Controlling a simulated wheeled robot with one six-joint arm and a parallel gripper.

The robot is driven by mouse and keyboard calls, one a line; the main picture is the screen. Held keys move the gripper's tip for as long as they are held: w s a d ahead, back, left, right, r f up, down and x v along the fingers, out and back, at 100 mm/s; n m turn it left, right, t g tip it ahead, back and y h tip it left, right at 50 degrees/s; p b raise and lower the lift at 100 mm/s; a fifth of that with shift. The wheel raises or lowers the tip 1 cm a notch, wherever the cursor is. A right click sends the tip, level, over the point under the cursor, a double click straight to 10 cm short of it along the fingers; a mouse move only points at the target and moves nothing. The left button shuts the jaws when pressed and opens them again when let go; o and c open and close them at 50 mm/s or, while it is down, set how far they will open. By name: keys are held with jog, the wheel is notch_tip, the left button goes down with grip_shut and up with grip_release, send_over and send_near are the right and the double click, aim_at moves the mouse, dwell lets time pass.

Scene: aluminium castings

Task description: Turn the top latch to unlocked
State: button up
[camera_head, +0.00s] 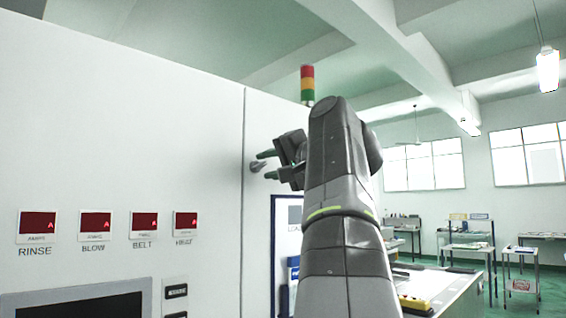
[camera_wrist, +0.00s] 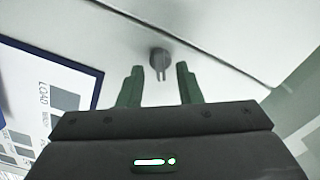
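The top latch (camera_head: 256,166) is a small grey knob on the white cabinet front, close to the vertical panel seam. In the wrist view the latch (camera_wrist: 160,60) shows as a round grey base with a narrow handle pointing down in the picture, between and beyond my fingertips. My gripper (camera_head: 268,165) is at the cabinet front beside the latch, its two green fingers spread apart. In the wrist view my gripper (camera_wrist: 160,72) is open, with a clear gap on both sides of the latch. I see no contact with the latch.
The white cabinet (camera_head: 150,120) fills the left side, with red displays (camera_head: 95,226) labelled RINSE, BLOW, BELT and a blue-framed panel (camera_head: 287,240) below my gripper. A signal light (camera_head: 307,85) stands above the cabinet. Tables (camera_head: 465,248) stand far right; the green floor there has open room.

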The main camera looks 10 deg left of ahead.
jog(key=shift+w+a, duration=0.45)
jog(key=shift+a, duration=0.15)
grip_shut()
jog(key=shift+n, duration=0.4)
jog(key=n+b, duration=0.1)
jog(key=n, duration=0.4)
jog(key=shift+f+n+b, duration=0.1)
jog(key=shift+n+b, duration=0.3)
jog(key=n+b, duration=0.1)
jog(key=n, duration=0.4)
jog(key=shift+n, duration=0.3)
